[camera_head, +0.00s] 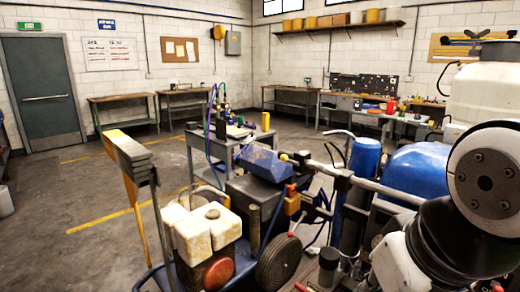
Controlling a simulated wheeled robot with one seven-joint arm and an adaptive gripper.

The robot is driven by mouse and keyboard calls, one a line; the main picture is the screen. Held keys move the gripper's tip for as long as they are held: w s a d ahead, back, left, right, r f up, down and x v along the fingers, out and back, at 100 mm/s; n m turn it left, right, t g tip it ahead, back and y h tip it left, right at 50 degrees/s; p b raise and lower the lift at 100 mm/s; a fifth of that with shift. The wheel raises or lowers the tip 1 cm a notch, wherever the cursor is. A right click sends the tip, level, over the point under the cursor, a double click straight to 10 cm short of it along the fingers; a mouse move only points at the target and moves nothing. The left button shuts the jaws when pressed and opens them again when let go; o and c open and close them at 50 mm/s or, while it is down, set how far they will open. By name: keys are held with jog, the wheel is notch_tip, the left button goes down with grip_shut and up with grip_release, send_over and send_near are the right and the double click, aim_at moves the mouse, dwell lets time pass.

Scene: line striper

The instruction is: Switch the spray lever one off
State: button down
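The line striper stands in front of me, with a blue tank (410,170) and a grey handlebar tube (372,188) running across it. A thin dark curved lever-like part (336,152) rises near the middle of the tube; I cannot tell whether it is the spray lever or how it is set. A small orange-yellow knob (284,157) sits at the tube's left end. My white and black arm fills the right side and hides part of the machine. My gripper is not in view.
A grey tool cart (215,150) stands behind. Open floor (85,200) lies left; workbenches line the walls.

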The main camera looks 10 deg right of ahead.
aim_at(286, 156)
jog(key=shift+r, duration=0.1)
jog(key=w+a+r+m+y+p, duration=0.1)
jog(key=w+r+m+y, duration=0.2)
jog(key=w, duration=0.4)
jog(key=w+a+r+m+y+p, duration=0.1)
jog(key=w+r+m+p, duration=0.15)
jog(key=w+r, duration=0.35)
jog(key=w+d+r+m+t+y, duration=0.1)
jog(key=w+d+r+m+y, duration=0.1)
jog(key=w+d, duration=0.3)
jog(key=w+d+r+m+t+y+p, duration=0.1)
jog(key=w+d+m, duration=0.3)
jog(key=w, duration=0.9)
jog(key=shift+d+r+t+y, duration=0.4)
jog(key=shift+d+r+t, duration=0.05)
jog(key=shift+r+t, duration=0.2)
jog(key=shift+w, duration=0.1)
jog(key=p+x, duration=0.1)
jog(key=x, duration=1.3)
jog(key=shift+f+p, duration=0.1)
jog(key=shift+p, duration=0.25)
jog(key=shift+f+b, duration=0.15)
jog(key=shift+b, duration=0.25)
